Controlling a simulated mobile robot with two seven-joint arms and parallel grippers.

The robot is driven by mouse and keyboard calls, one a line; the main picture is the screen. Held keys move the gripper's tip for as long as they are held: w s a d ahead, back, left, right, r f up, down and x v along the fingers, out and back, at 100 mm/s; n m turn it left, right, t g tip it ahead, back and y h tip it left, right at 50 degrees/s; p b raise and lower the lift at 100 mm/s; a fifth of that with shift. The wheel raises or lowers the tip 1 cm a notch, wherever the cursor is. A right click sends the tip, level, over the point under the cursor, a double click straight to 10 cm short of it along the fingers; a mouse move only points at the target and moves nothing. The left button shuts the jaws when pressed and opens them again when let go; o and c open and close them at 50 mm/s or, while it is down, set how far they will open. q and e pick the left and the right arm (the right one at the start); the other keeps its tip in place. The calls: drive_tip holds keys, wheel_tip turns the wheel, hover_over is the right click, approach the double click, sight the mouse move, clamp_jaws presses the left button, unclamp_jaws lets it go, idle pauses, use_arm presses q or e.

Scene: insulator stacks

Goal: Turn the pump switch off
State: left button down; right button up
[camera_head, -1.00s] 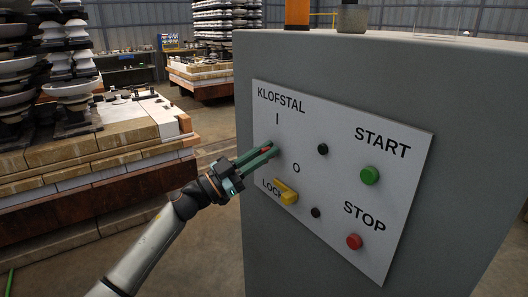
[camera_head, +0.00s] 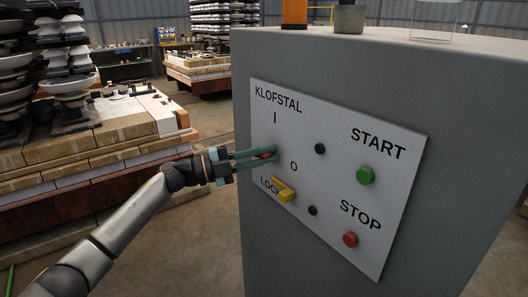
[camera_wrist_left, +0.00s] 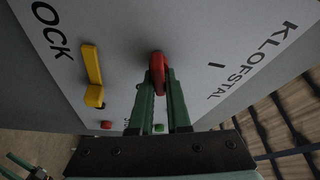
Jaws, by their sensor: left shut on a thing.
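The pump switch (camera_head: 265,155) is a red knob on the white control panel (camera_head: 318,262), between the marks I and O. My left gripper (camera_head: 272,156) has its green fingers on either side of the knob and is shut on it. In the left wrist view the red knob (camera_wrist_left: 158,68) stands between the two fingertips, close to the panel face. The fingers partly hide the knob in the head view. A piece with green strips (camera_wrist_left: 20,164) at the lower left of the wrist view looks like my right gripper, cut off by the edge.
A yellow LOCK lever (camera_head: 284,190) sits just below the switch. The panel also has a green START button (camera_head: 365,175), a red STOP button (camera_head: 350,239) and two small dark knobs. Insulator stacks on pallets (camera_head: 90,140) stand to the left.

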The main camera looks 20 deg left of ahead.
use_arm(q)
drive_tip(key=m, duration=0.2)
drive_tip(key=shift+f+m+g+y, duration=0.1)
drive_tip(key=shift+m+g+y, duration=0.2)
drive_tip(key=shift+g, duration=0.1)
drive_tip(key=shift+f+m+p, duration=0.1)
drive_tip(key=shift+m+p, duration=0.25)
drive_tip(key=shift+m, duration=0.15)
drive_tip(key=shift+y, duration=0.3)
drive_tip(key=c, duration=0.9)
unclamp_jaws()
